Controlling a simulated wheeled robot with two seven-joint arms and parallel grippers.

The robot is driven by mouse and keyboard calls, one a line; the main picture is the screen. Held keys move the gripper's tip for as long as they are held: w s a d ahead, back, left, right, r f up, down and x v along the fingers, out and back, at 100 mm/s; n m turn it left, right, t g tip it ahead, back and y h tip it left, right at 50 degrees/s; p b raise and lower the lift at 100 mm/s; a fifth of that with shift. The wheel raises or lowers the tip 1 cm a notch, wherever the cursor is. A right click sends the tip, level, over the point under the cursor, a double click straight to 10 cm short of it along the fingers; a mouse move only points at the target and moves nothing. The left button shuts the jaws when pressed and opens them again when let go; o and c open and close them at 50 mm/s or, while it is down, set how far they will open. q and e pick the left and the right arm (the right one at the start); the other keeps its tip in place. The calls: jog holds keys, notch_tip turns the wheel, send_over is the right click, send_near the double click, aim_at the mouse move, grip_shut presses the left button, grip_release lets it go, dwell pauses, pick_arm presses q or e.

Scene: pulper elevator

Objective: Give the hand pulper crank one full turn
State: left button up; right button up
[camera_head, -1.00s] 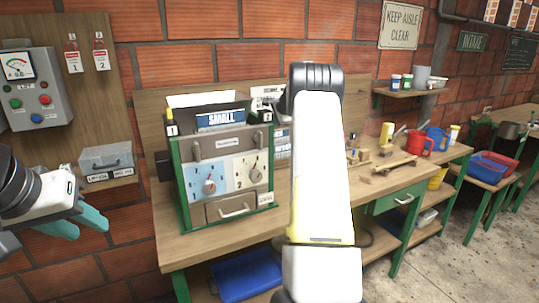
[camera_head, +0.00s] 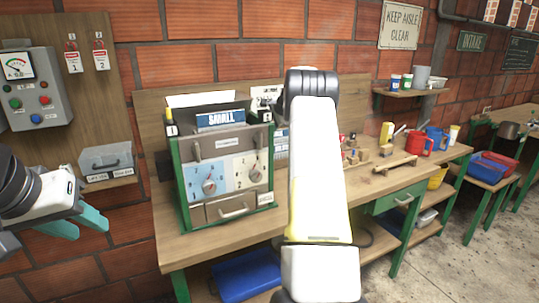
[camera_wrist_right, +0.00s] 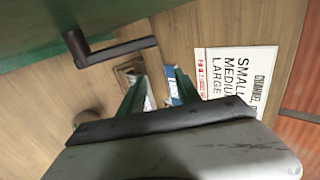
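In the right wrist view a dark L-shaped crank (camera_wrist_right: 118,52) shows at the upper left, beside a green surface (camera_wrist_right: 60,18). My right gripper (camera_wrist_right: 160,82) shows there with two green fingers apart. It is open and the crank is outside its fingers, to the left in the picture. In the head view my white right arm stands in front of the bench and hides the right gripper and the crank. My left gripper (camera_head: 92,227) has teal fingers spread apart, open and empty, at the left by the brick wall.
A grey machine in a green frame (camera_head: 222,145), with a SMALL sign and two dials, stands on the wooden bench (camera_head: 200,240). A control box (camera_head: 35,90) hangs at the left. Red and blue mugs (camera_head: 420,144) stand at the right. A size card (camera_wrist_right: 230,80) shows in the wrist view.

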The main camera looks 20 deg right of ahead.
jog(key=o, duration=0.4)
jog(key=v, duration=1)
dwell(0.6)
